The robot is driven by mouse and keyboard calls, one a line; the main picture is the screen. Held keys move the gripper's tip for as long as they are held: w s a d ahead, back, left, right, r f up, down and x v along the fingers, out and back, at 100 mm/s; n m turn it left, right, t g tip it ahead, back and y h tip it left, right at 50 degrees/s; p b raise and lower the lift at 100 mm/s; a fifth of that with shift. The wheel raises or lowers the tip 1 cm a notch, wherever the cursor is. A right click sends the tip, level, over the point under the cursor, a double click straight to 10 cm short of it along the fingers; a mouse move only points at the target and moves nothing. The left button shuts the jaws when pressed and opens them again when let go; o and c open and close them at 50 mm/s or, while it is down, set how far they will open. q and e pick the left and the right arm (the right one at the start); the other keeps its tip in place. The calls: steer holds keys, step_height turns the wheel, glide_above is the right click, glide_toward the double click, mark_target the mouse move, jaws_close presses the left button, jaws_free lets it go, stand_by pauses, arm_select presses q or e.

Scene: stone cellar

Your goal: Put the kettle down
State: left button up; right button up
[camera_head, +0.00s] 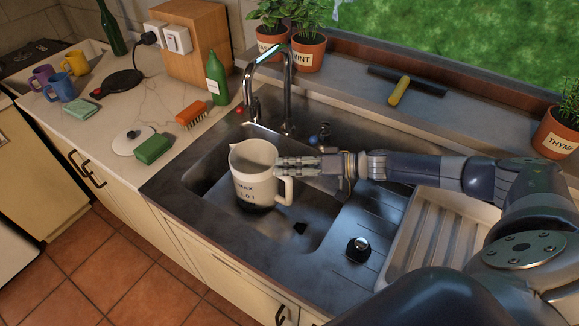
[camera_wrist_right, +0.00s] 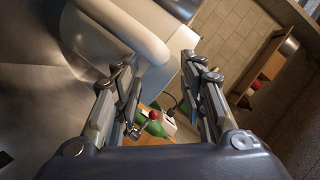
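The white kettle (camera_head: 252,172) has a MAX mark on its side and an open top. It is upright over the sink basin (camera_head: 325,215); I cannot tell whether its bottom touches the basin floor. Its handle (camera_head: 287,190) points right. My right gripper (camera_head: 285,165) is at the kettle's right side, by the top of the handle. In the right wrist view the fingers (camera_wrist_right: 160,95) are apart with a clear gap between them, and the kettle's white body (camera_wrist_right: 105,35) is beyond the left finger. My left gripper is not in view.
The round black kettle base (camera_head: 123,83) and white lid (camera_head: 133,140) lie on the left counter. A green sponge (camera_head: 153,149), orange brush (camera_head: 191,114), green bottle (camera_head: 217,78) and mugs (camera_head: 60,88) stand around. The faucet (camera_head: 288,90) rises behind the basin. A drainer (camera_head: 440,235) is right.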

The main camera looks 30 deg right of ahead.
steer(key=b+v, duration=0.1)
steer(key=v, duration=0.6)
steer(key=shift+d+b, duration=0.2)
steer(key=shift+b, duration=0.2)
steer(key=shift+r, duration=0.25)
